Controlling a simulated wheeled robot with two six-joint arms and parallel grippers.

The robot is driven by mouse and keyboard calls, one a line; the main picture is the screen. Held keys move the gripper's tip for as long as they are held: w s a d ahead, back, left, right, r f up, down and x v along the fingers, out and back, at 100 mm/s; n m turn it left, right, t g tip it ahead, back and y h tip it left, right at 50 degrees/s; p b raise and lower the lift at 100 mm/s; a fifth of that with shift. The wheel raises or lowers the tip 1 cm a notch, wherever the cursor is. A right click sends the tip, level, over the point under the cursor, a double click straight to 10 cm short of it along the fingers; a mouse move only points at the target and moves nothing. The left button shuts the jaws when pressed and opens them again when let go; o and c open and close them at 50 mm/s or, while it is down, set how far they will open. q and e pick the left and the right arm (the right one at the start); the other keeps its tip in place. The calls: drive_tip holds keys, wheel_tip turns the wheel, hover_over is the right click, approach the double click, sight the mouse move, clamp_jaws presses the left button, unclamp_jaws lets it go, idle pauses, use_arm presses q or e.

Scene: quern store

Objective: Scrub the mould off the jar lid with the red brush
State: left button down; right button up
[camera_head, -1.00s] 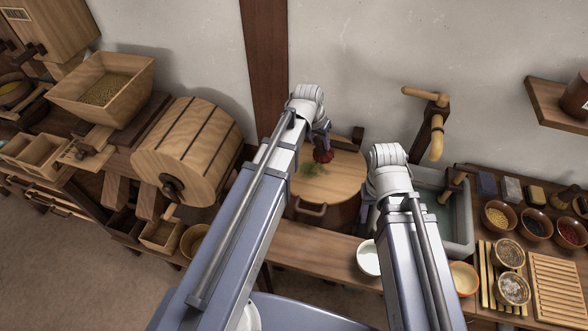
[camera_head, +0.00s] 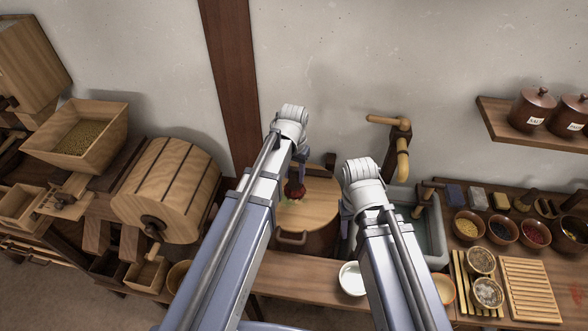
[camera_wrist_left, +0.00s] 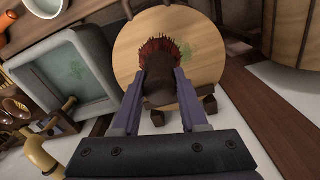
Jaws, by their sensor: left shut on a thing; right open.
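The jar lid (camera_head: 318,210) is a round pale wooden disc on a dark tub-like jar below the wall post. A faint green mould patch (camera_wrist_left: 205,48) marks it in the left wrist view, to the right of the bristles. My left gripper (camera_head: 299,164) is shut on the dark handle of the red brush (camera_head: 295,189). The brush's red bristles (camera_wrist_left: 160,48) point down at the lid and seem to touch it; exact contact cannot be told. My right gripper (camera_head: 347,222) is by the lid's right side, mostly hidden behind its own wrist, and holds nothing visible.
A stone sink (camera_head: 431,236) with a wooden tap (camera_head: 402,155) is right of the lid. A white bowl (camera_head: 352,279) sits on the front ledge. A wooden drum (camera_head: 168,190) stands left. Bowls and a slatted rack (camera_head: 528,289) fill the right counter.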

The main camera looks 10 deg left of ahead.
sight(294, 183)
use_arm(q)
drive_tip(key=shift+s+r, duration=0.2)
wheel_tip(294, 183, down, 5)
drive_tip(key=b, duration=0.5)
drive_tip(key=shift+f, duration=0.1)
